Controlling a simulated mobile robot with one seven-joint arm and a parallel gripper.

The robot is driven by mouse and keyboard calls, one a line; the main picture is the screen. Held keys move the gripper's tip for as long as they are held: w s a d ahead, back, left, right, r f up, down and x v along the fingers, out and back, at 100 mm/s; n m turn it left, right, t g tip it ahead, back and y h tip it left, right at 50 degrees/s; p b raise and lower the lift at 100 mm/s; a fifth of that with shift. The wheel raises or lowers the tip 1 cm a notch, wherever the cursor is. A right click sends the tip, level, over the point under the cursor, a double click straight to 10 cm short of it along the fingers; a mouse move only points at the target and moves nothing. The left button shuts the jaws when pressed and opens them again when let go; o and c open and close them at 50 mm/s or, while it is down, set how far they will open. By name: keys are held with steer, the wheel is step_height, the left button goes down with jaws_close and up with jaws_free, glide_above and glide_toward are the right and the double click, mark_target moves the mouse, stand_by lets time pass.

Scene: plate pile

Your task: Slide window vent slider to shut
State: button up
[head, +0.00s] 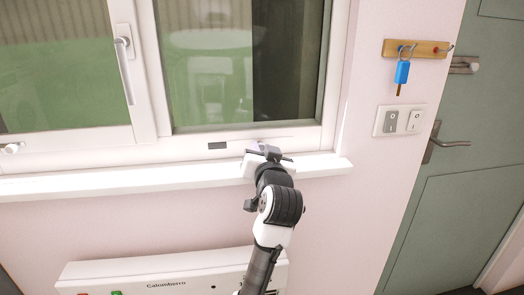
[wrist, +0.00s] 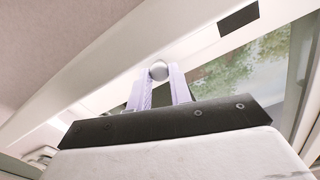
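The window's lower frame (head: 180,148) carries a small dark vent slot (head: 217,145), left of my gripper (head: 262,149). The dark slot also shows at the upper right in the wrist view (wrist: 238,28). In the wrist view a round grey knob (wrist: 158,70), apparently the vent slider, sits between the two pale fingertips of my gripper (wrist: 159,76). The fingers are partly apart, about the knob's width, and appear to be against it on both sides. In the head view my gripper hides the knob.
A white sill (head: 150,180) runs just below the gripper. A white heater (head: 150,272) is below. A key rack (head: 425,49), switches (head: 400,120) and a green door (head: 460,190) are at right.

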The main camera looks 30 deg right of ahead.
mark_target(238, 143)
jaws_close()
steer(key=shift+w+a+p, duration=0.1)
steer(key=shift+w+a, duration=0.2)
steer(key=shift+a, duration=0.55)
steer(key=shift+w+a+p, duration=0.1)
steer(key=shift+w+a, duration=0.15)
steer(key=shift+a, duration=0.6)
steer(key=shift+w+a+p, duration=0.1)
steer(key=shift+w+a, duration=0.2)
steer(key=shift+a, duration=0.55)
steer(key=o, duration=0.7)
jaws_free()
steer(key=shift+a, duration=0.15)
steer(key=shift+o, duration=0.2)
